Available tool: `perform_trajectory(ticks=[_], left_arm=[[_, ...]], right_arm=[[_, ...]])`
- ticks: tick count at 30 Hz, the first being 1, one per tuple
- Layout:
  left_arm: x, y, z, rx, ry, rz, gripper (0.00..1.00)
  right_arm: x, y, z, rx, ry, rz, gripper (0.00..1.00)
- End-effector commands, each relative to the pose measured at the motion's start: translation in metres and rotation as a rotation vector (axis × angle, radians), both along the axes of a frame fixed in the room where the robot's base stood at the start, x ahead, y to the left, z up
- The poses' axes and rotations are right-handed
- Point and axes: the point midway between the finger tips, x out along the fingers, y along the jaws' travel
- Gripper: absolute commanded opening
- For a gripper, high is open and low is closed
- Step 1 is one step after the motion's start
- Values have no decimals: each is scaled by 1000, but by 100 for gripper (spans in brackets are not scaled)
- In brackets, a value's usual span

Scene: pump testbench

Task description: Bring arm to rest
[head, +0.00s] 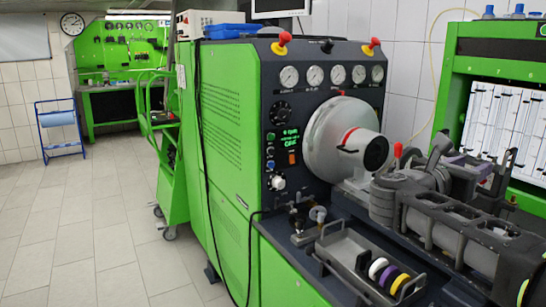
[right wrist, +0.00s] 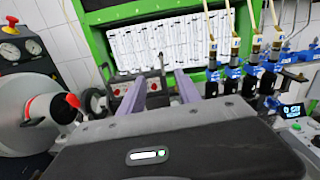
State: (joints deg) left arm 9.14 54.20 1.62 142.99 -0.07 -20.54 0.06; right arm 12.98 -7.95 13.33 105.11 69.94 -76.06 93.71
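My right arm (head: 450,225) comes in from the lower right of the head view and reaches over the dark bench. My right gripper (head: 472,165) has purple-grey fingers and is in front of the green cabinet. The right wrist view shows the two fingers of the same gripper (right wrist: 158,80) clearly apart, with nothing held between them. Beyond them are a grey unit with red parts (right wrist: 155,87) and the panel of white gauge tubes (right wrist: 155,45). My left gripper does not show in either view.
The green pump testbench (head: 230,130) carries gauges and a pale round housing (head: 335,135). A grey tray (head: 345,255) holds white, purple and yellow rings near the arm. The green cabinet (head: 455,95) stands behind the gripper. Open tiled floor (head: 95,240) lies at left.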

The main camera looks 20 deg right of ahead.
Motion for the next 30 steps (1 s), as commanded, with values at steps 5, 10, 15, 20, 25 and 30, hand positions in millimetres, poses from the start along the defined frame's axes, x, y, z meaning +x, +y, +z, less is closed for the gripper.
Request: perform_trajectory(ticks=[5,10,15,20,25,30], left_arm=[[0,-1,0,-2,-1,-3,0],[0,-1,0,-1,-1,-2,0],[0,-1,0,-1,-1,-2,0],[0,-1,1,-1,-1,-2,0],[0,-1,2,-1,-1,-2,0],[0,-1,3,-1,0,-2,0]], right_arm=[[13,4,3,-62,129,53,40],[35,16,6,-197,322,140,40],[82,43,-22,-419,645,282,40],[132,83,-83,-657,976,448,40],[174,148,-196,-986,1354,699,40],[177,220,-319,-1325,1624,978,40]])
